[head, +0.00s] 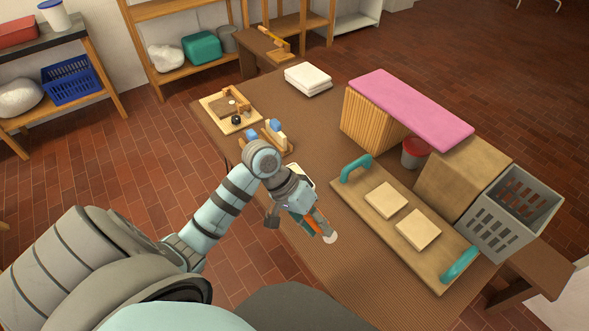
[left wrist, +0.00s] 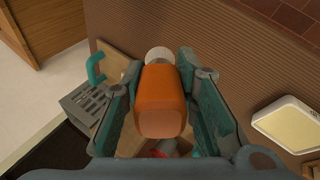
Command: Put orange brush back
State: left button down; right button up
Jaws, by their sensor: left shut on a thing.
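My left gripper (head: 309,222) is shut on the orange brush and holds it over the near edge of the brown table. The brush's orange body (left wrist: 163,105) sits between the two teal fingers in the left wrist view, with a pale round tip (left wrist: 160,54) beyond it. In the head view only a strip of orange and the pale tip (head: 330,237) show; the fingers hide the rest. I cannot tell whether the tip touches the table. A small wooden rack (head: 276,138) with blue and cream pieces stands behind my left arm. My right gripper is not in view.
A board (head: 369,226) with teal handles and two pale slabs lies to the right. A pale dish (left wrist: 290,123) lies beside the gripper. The table's near right part is clear.

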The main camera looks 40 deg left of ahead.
pick_arm(q)
jog(key=w+a+r+n+g+y+p, duration=0.1)
jog(key=w+a+r+n+y+p, duration=0.1)
jog(key=w+n, duration=0.4)
jog(key=w+a+r+n+g+y+p, duration=0.1)
jog(key=w+a+r+n+y+p, duration=0.1)
jog(key=w+a+r+n+y, duration=0.1)
notch_tip(320, 180, up, 2)
jog(key=w+n+y, duration=0.1)
jog(key=w+n, duration=0.2)
jog(key=n, duration=0.1)
jog(key=shift+n+p, duration=0.3)
jog(key=shift+a, duration=0.15)
notch_tip(320, 180, down, 20)
jog(key=b, duration=0.8)
jog(key=shift+s+r, duration=0.1)
jog(key=shift+r, duration=0.15)
jog(key=shift+f, duration=0.1)
